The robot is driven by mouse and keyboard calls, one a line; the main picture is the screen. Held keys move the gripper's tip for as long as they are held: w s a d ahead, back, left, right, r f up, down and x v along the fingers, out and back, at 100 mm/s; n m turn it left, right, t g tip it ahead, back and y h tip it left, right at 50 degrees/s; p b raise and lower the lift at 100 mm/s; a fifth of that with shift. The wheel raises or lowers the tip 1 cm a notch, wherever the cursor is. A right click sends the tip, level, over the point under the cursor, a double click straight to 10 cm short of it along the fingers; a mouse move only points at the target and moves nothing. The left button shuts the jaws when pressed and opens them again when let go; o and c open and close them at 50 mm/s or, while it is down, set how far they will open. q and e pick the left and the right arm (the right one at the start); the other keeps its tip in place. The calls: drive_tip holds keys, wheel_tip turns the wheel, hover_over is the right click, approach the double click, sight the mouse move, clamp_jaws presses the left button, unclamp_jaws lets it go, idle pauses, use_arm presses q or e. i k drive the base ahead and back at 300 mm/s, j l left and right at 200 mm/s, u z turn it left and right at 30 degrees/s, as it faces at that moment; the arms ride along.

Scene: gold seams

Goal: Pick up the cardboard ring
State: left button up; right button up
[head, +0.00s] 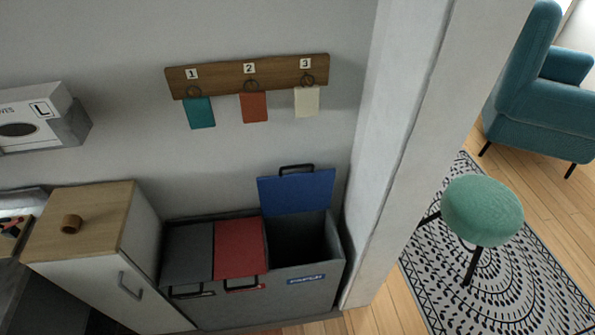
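The cardboard ring (71,223) is a small brown tube with a dark hollow. It rests on the wooden top of a white cabinet (97,240) at the left of the head view. Nothing touches it or covers it. Neither of my grippers shows in the head view.
Right of the cabinet stands a grey sorting bin (300,300) with grey and red lids shut and its blue lid (297,190) raised. A hook board (250,76) with several tags hangs above. A white pillar (405,150), green stool (481,210) and teal armchair (540,110) are right.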

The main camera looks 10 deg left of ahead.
sight(71, 224)
drive_tip(key=u, duration=1.95)
